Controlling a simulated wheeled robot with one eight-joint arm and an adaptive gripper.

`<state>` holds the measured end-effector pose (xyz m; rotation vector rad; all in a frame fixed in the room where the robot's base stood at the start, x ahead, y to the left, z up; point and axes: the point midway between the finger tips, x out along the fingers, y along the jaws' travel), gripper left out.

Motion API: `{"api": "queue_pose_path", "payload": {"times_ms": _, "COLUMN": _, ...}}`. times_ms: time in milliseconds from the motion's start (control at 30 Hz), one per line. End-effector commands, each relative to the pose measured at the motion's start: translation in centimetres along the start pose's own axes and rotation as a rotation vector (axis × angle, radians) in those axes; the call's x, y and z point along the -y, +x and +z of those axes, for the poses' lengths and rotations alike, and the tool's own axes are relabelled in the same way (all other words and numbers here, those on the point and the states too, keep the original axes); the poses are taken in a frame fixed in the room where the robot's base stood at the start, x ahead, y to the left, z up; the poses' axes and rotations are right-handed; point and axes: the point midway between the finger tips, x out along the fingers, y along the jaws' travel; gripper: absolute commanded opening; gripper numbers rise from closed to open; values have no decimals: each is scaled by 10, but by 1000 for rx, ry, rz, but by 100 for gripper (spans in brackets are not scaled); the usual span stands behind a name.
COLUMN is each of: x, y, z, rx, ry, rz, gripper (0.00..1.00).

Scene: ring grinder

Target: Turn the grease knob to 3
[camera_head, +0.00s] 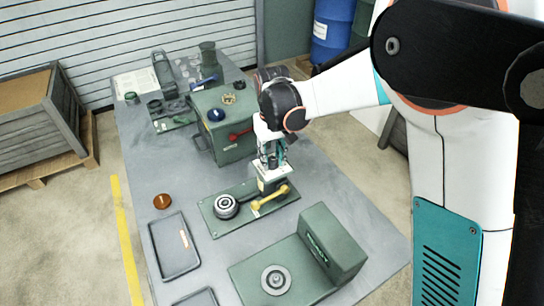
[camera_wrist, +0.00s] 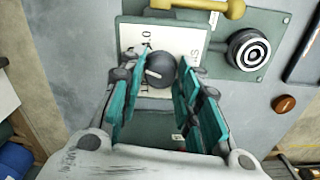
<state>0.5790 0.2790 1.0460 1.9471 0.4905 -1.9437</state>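The grease knob (camera_wrist: 160,70) is a round dark grey knob with a light pointer line. It sits on a white label plate (camera_wrist: 184,42) with partly readable markings; which number it points at cannot be told. In the wrist view my gripper (camera_wrist: 156,72) is open, with one teal finger on each side of the knob. Whether the fingers touch it is unclear. In the head view my gripper (camera_head: 271,160) points down behind the yellow handle (camera_head: 268,199); the knob is hidden there. The yellow handle also shows in the wrist view (camera_wrist: 205,7).
A round ringed dial (camera_head: 226,206) sits on the green plate (camera_head: 243,216) beside the yellow handle. A green box (camera_head: 228,143) stands behind my gripper, a green machine block (camera_head: 333,245) in front. A brown disc (camera_head: 162,201) and dark tray (camera_head: 173,247) lie left.

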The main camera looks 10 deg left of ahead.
Motion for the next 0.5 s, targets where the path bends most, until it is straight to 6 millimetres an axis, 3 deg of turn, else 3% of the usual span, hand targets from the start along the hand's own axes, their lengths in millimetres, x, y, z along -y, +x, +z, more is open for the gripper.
{"api": "queue_pose_path", "payload": {"times_ms": 367, "x": 0, "y": 0, "z": 1, "rx": 1, "ry": -1, "rz": 0, "gripper": 47}}
{"api": "queue_pose_path", "payload": {"times_ms": 500, "x": 0, "y": -10, "z": 1, "rx": 1, "ry": -1, "rz": 0, "gripper": 47}}
